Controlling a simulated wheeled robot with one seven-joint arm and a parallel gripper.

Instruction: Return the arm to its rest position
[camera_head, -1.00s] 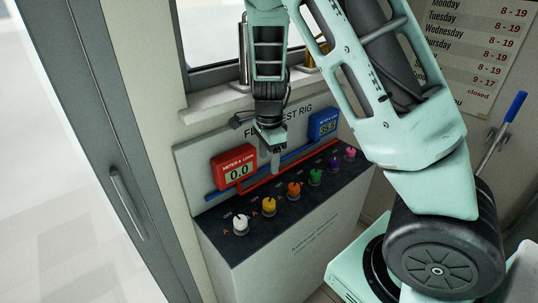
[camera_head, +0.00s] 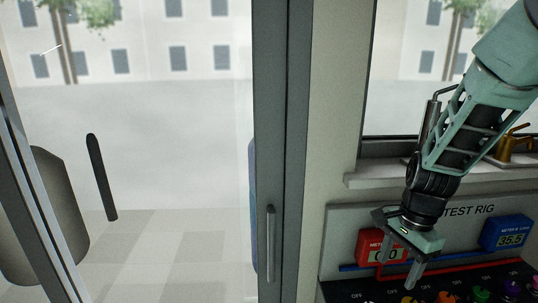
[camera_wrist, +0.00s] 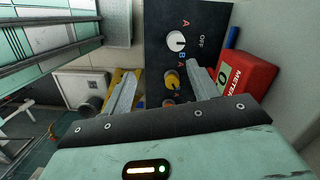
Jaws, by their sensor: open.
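My gripper (camera_head: 401,264) is open and empty, with its two fingers apart and pointing down. In the head view it hangs in front of the test rig's back panel (camera_head: 345,222), partly covering the red meter (camera_head: 370,244). In the wrist view the open fingers (camera_wrist: 160,85) frame part of the rig's dark top (camera_wrist: 205,22). A white knob (camera_wrist: 176,41) and a yellow knob (camera_wrist: 172,79) show there. My arm reaches in from the upper right of the head view.
A blue meter (camera_head: 508,234) reading 35.5 is at the right of the rig. A window sill (camera_head: 375,180) with a brass fitting (camera_head: 514,145) lies behind my arm. A glass door with a grey frame (camera_head: 285,120) and handle (camera_head: 270,245) stands left. The red meter shows in the wrist view.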

